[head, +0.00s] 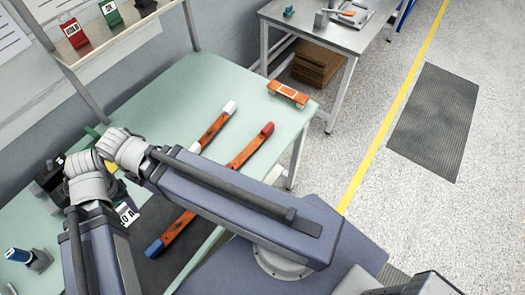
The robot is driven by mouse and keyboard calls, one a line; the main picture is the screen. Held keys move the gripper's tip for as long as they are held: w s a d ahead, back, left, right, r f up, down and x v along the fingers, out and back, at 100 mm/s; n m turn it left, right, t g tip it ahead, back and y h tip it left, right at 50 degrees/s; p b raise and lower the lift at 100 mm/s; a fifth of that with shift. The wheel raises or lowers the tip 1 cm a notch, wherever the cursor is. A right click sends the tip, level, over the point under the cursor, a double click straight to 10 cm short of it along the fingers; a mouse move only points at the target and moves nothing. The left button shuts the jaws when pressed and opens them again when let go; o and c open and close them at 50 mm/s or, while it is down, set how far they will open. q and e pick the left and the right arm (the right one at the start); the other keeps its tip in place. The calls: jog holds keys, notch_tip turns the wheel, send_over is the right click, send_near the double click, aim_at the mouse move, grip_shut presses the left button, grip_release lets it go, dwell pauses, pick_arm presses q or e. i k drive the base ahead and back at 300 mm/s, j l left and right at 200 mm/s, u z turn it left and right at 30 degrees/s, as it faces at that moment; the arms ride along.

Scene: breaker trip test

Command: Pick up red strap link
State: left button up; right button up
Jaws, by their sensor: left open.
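The red strap link (250,147) is a copper-orange bar with a red end, lying on the pale green table beyond my left arm. My arm covers its near part. A blue-ended copper bar (172,232) shows on the near side of the arm; I cannot tell whether the two join beneath it. A white-ended bar (215,125) lies to the left of the red end. My right gripper is out of view.
A small orange block (288,94) lies near the table's far right edge. A blue-topped item (27,258) stands at the left. A shelf holds a red unit (74,34) and a green one (110,12). Bare table (185,85) lies beyond the white-ended bar.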

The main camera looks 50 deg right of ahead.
aim_at(268, 129)
jog(key=z, duration=1.4)
